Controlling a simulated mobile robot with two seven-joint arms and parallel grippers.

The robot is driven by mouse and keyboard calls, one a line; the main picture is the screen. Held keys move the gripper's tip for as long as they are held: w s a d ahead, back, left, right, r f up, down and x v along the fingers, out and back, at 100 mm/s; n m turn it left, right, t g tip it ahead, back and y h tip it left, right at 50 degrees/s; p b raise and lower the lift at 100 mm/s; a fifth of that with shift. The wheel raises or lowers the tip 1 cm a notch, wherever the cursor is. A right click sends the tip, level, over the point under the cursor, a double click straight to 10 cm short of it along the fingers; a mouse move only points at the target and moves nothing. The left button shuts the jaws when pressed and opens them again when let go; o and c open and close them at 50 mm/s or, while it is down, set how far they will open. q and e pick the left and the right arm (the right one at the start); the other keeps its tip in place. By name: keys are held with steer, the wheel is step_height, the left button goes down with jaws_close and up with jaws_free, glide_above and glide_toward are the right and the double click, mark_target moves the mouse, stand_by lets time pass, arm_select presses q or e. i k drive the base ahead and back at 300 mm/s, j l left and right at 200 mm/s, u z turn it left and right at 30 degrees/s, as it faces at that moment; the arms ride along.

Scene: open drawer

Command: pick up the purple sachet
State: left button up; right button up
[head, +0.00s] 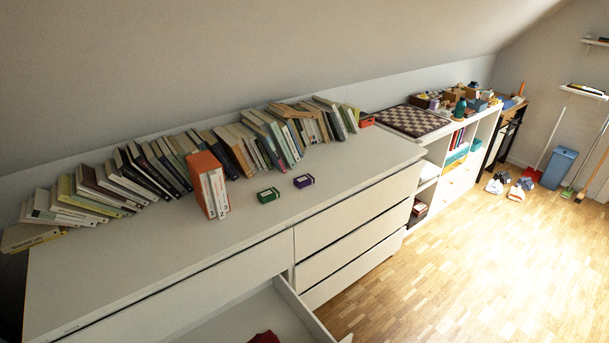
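A small purple packet (304,181), which looks like the purple sachet, lies on the white dresser top (130,262), in front of the row of books. It has a pale patch on it. A similar green packet (268,195) lies just to its left, with a small gap between them. Neither of my grippers can be made out in the head view.
Leaning books (150,168) line the back of the dresser, and orange-and-white books (208,185) stand left of the packets. An open drawer (255,318) juts out at the bottom, with something red (264,337) inside. The dresser top's front is clear.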

mark_target(303, 181)
steer(key=i+l+u, duration=0.1)
steer(key=i+l, duration=0.15)
steer(key=i+l+u, duration=0.1)
steer(key=i+l, duration=0.15)
steer(key=l, duration=0.25)
steer(key=i+l+u, duration=0.15)
steer(key=l, duration=0.25)
steer(key=i+l+u, duration=0.1)
steer(key=i+l, duration=0.25)
steer(key=l, duration=0.1)
